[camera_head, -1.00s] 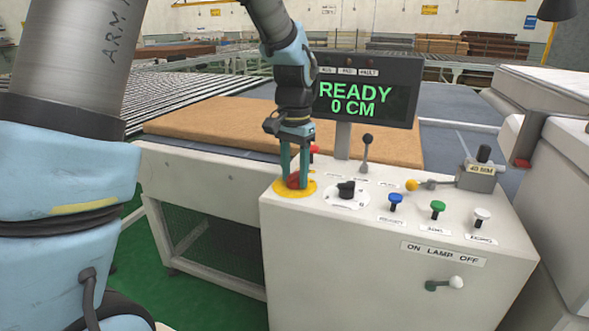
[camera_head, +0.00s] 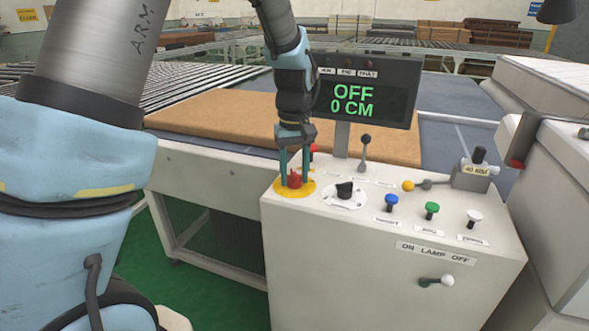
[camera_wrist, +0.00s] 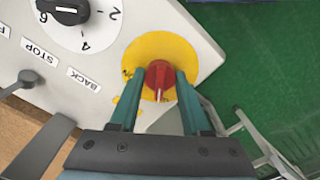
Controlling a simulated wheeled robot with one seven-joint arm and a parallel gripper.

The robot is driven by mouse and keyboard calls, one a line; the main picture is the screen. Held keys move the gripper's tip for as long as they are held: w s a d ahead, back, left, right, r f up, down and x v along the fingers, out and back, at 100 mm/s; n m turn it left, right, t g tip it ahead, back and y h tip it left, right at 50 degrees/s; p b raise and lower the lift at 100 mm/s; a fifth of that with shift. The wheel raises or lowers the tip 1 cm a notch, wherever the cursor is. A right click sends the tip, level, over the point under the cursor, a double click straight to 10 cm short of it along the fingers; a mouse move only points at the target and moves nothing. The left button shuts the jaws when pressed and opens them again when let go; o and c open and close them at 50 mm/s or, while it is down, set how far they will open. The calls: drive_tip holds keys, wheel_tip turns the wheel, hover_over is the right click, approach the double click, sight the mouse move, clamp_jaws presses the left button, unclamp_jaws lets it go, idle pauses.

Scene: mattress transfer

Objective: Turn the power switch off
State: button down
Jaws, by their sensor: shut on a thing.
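The power switch is a red rotary knob (camera_head: 295,180) on a yellow round plate (camera_head: 283,191) at the left corner of the console top. It also shows in the wrist view (camera_wrist: 159,78), with its pale pointer line toward the gripper side. My gripper (camera_head: 294,178) points down over it, and its two teal fingers are shut on the knob, one on each side. In the wrist view the fingers (camera_wrist: 160,92) flank the red knob. The display (camera_head: 362,101) behind the console reads "OFF" and "0 CM".
A brown mattress slab (camera_head: 215,118) lies on the conveyor behind.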

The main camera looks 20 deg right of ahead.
sight(294, 173)
drive_tip(key=shift+n+p, duration=0.35)
drive_tip(key=shift+n, duration=0.65)
drive_tip(key=shift+c, duration=1.8)
unclamp_jaws()
drive_tip(key=shift+r, duration=0.1)
wheel_tip(294, 173, up, 11)
drive_tip(key=b, duration=0.1)
drive_tip(key=shift+f+b, duration=0.2)
drive_tip(key=shift+b, duration=0.1)
